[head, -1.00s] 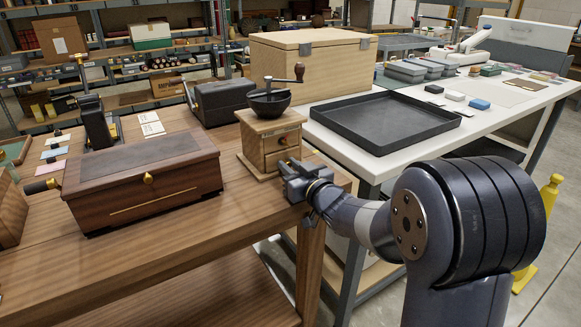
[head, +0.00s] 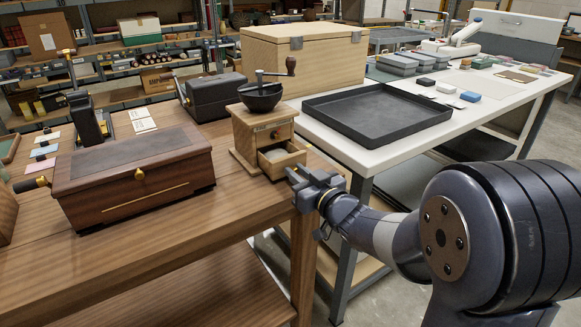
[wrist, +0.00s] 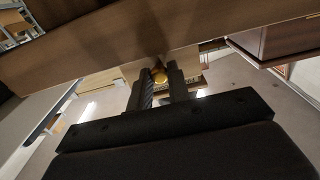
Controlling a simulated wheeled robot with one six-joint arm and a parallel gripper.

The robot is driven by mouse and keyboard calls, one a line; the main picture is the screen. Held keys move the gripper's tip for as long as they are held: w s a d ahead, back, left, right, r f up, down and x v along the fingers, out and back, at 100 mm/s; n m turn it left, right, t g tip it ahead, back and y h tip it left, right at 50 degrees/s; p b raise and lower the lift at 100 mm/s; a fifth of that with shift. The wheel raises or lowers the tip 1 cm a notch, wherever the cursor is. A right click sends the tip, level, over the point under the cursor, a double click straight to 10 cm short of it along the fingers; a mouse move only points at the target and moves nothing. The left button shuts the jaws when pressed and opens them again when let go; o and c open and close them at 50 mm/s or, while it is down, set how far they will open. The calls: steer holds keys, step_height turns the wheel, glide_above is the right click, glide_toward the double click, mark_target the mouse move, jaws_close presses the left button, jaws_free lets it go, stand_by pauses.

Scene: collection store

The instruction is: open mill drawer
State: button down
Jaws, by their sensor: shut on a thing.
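The wooden coffee mill (head: 262,132) stands near the right end of the brown wooden table, with a dark bowl and a crank on top. Its small drawer (head: 283,158) is pulled partly out at the front, and something pale shows inside. My gripper (head: 296,176) is at the drawer's front, just off the table's right edge. In the wrist view my gripper (wrist: 163,82) is shut on the round brass knob (wrist: 160,76) of the drawer. The head view hides the knob behind my gripper.
A dark wooden box (head: 135,175) with a brass knob stands left of the mill. A black tray (head: 375,118) and a light wooden chest (head: 305,60) rest on the white table to the right. Bare tabletop (head: 230,212) lies in front of the mill.

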steer(key=c, duration=1.4)
jaws_free()
steer(key=shift+o, duration=0.2)
steer(key=p+v, duration=0.1)
steer(key=v, duration=0.9)
steer(key=shift+s+d, duration=0.25)
steer(key=shift+s, duration=0.1)
steer(key=shift+w, duration=0.1)
steer(key=b+x, duration=0.1)
steer(key=x, duration=1)
steer(key=shift+f, duration=0.1)
